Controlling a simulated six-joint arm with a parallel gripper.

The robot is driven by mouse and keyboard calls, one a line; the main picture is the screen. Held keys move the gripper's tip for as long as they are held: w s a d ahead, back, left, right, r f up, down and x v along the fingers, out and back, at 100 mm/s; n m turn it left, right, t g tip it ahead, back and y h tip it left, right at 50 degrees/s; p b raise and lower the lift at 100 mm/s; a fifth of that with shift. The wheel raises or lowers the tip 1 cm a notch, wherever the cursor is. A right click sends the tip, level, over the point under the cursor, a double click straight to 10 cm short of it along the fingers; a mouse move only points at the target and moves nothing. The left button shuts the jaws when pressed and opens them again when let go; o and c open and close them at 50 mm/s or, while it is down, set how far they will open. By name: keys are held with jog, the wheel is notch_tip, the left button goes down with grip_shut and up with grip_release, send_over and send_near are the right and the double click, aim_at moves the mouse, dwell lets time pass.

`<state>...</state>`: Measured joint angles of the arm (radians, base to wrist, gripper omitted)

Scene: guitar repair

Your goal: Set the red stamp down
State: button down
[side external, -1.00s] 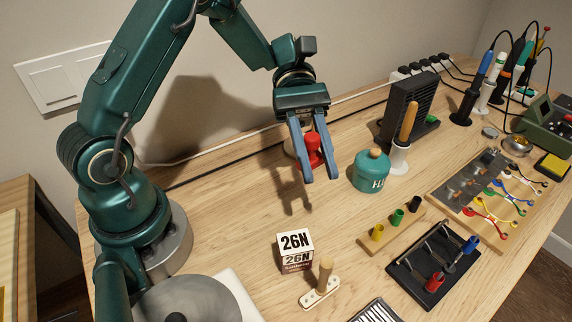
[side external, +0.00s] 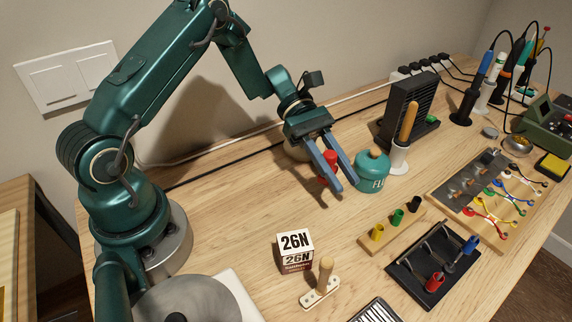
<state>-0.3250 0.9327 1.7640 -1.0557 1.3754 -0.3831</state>
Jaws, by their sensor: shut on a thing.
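The red stamp (side external: 330,158) is between the fingers of my gripper (side external: 338,186), which is shut on it. The fingers hide part of it. The gripper slants down to the right, low over the rear middle of the table. I cannot tell whether the stamp's lower end touches the wood. The right finger is close beside the teal jar (side external: 372,172) in the picture; any gap between them is hard to judge.
A wooden strip (side external: 368,243) with yellow, green and black pegs lies front right. A black rack (side external: 408,268) holds red and blue pieces. A boxed "26N" block (side external: 295,250) and a wooden-handled piece (side external: 325,275) stand nearer. The table between is bare.

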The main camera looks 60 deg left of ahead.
aim_at(332, 207)
jog(key=shift+f, duration=2.8)
jog(key=c, duration=0.7)
grip_release()
jog(key=shift+r, duration=0.1)
jog(key=v, duration=0.7)
jog(key=shift+a, duration=0.25)
